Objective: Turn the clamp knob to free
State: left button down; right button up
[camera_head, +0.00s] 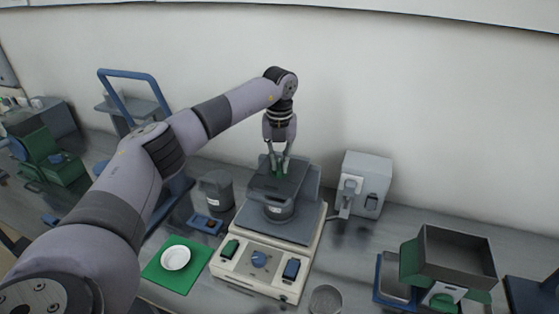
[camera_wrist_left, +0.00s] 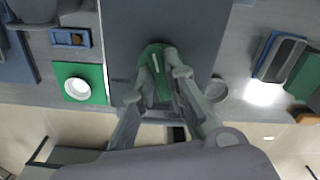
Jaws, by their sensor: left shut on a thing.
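The clamp knob (camera_wrist_left: 154,66) is green with a pale line across its top. In the left wrist view it sits between the fingers of my left gripper (camera_wrist_left: 158,72), which is shut on it. In the head view my left gripper (camera_head: 277,160) reaches down from above to the dark clamp block (camera_head: 275,182). Only a little of the green knob shows there between the fingers. The block stands over a grey lidded pot (camera_head: 279,208) on the plate of a cream-based machine (camera_head: 262,262). My right gripper is not in view.
A white dish (camera_head: 176,257) on a green mat (camera_head: 160,275) lies left of the machine. A dark canister (camera_head: 217,188) stands behind it. A grey dispenser (camera_head: 365,182) is to the right. A metal cup (camera_head: 325,300) and an open grey box (camera_head: 457,256) are at front right.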

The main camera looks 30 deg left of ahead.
pick_arm(q)
jog(key=n, duration=0.6)
jog(key=shift+r+n+p, duration=0.1)
jog(key=shift+n+p, duration=0.2)
jog(key=n, duration=0.5)
jog(key=shift+p, duration=0.3)
jog(key=n, duration=0.5)
jog(key=shift+p, duration=0.35)
jog(key=shift+n, duration=1.8)
jog(key=c, duration=1.6)
grip_release()
